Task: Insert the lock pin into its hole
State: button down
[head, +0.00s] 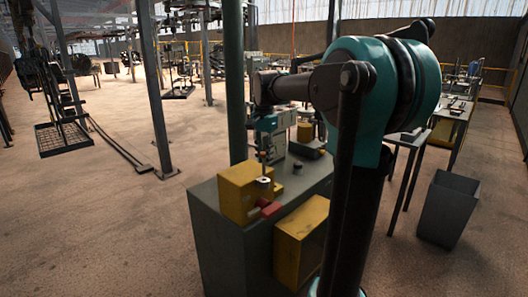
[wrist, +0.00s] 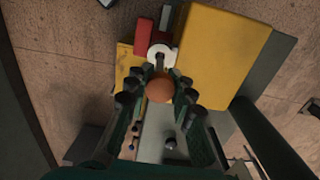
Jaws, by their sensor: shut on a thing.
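The lock pin shows in the wrist view as a round orange-brown knob (wrist: 160,90) with a short grey shank beyond it. My gripper (wrist: 160,92) is shut on it, with a dark finger on either side of the knob. A pale ring (wrist: 162,50) with a dark hole lies just beyond the pin, beside the yellow block (wrist: 215,50). The pin's tip overlaps the ring's near edge in this view; I cannot tell whether it enters the hole. In the head view my gripper (head: 263,155) points down above the ring (head: 264,181).
A red part (head: 268,208) sits beside the ring at the front of the grey cabinet top (head: 305,185). A small dark knob (head: 297,167) stands to the right. A yellow box (head: 300,240) is on the cabinet's front. A grey bin (head: 448,210) stands on the floor at right.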

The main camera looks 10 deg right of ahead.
aim_at(264, 173)
jog(key=shift+f, duration=0.35)
jog(key=shift+f, duration=2.85)
dwell(1.0)
jog(key=c, duration=1.2)
grip_release()
notch_tip(264, 173, up, 12)
jog(key=shift+r, duration=0.1)
jog(key=shift+s, duration=0.15)
